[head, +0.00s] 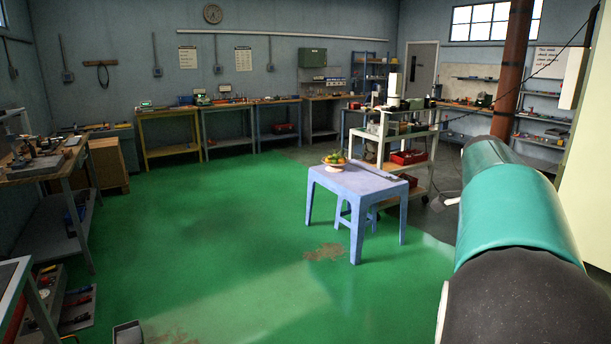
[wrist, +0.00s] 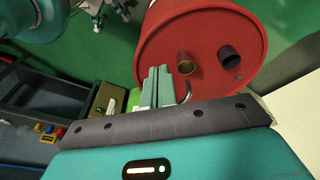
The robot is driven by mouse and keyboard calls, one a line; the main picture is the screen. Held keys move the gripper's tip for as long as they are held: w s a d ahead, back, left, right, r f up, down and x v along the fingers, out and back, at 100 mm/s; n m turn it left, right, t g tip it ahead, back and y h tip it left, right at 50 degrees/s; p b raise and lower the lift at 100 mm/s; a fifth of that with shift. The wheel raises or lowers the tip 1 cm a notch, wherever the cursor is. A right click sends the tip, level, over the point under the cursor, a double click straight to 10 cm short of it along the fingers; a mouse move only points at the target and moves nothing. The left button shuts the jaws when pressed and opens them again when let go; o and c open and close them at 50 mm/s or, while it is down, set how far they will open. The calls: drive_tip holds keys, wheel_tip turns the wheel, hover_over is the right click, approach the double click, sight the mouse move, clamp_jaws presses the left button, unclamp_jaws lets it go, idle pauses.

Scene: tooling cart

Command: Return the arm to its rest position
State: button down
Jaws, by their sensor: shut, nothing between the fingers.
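My arm (head: 515,215), teal with dark sections, reaches in from the lower right of the head view. Its far end is hard to make out there. In the wrist view, my gripper (wrist: 155,72) has its two grey-green fingers side by side, shut and empty. A red drum-like object (wrist: 205,25) fills the upper right behind the fingertips. Two short round fittings stand out from its face. I cannot tell whether the fingers touch it.
A blue table (head: 362,181) with a fruit bowl (head: 335,165) stands mid-room before a cart (head: 436,128). A brown column (head: 511,70) rises at right. Benches line the walls. Green floor (head: 220,230) is open left of the table. The wrist view shows dark trays (wrist: 50,100) at left.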

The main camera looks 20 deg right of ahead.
drive_tip(key=w+a+n+t, duration=0.25)
drive_tip(key=a+n, duration=0.55)
drive_tip(key=a, duration=0.6)
drive_tip(key=s+a+f+n+t, duration=0.2)
drive_tip(key=a+n, duration=0.6)
drive_tip(key=a, duration=0.4)
drive_tip(key=s+a+f+n+t+y, duration=0.1)
drive_tip(key=s+a+f+n+t, duration=0.2)
drive_tip(key=a+n, duration=0.6)
wheel_tip(320, 180, down, 3)
drive_tip(key=s+a, duration=0.2)
drive_tip(key=shift+a+f+y, duration=0.15)
drive_tip(key=shift+a+y, duration=0.15)
drive_tip(key=shift+a, duration=0.05)
drive_tip(key=shift+d, duration=0.1)
